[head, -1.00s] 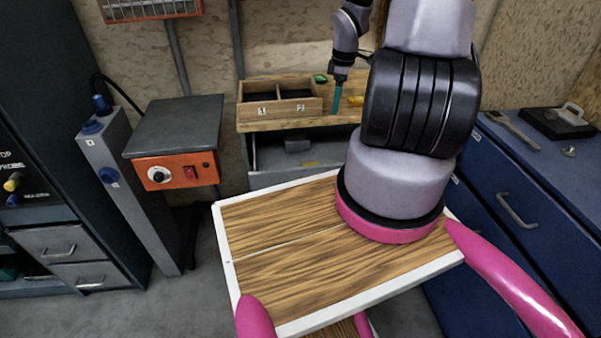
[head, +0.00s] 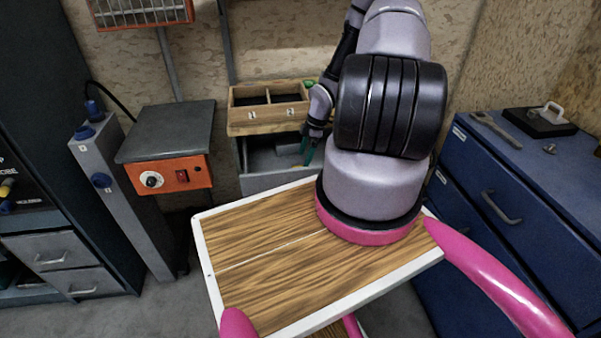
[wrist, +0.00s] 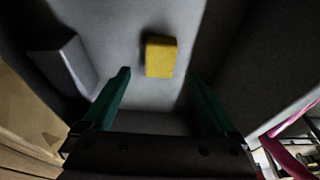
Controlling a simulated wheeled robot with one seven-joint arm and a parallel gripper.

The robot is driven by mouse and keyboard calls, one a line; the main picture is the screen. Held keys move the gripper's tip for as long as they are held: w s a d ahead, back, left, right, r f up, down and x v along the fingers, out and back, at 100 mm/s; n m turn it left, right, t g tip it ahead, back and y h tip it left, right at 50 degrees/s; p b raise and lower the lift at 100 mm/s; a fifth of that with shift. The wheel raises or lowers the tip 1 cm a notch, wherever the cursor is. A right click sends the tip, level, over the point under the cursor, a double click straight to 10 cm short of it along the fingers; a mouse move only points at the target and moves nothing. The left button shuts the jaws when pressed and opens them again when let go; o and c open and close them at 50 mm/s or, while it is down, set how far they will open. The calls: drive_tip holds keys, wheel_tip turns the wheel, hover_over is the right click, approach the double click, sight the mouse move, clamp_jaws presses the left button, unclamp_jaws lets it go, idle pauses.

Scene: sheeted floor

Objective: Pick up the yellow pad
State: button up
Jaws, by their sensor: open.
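The yellow pad (wrist: 160,56) is a small block on a grey surface in the wrist view, ahead of my gripper and roughly between the lines of its fingers. My gripper (wrist: 160,84) is open and empty, with one green finger on each side. A gap remains between the fingertips and the pad. In the head view my gripper (head: 306,152) is low, at the open grey drawer under the wooden box. The pad is not visible in the head view.
A grey block (wrist: 72,62) lies left of the pad in the wrist view. The wooden two-compartment box (head: 268,108) stands above the grey drawer (head: 270,180). An orange-fronted unit (head: 168,174) stands left, blue drawers (head: 510,205) right.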

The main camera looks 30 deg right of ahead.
drive_tip(key=x, duration=0.4)
drive_tip(key=shift+f, duration=0.35)
clamp_jaws()
drive_tip(key=shift+r, duration=0.15)
wheel_tip(320, 180, up, 10)
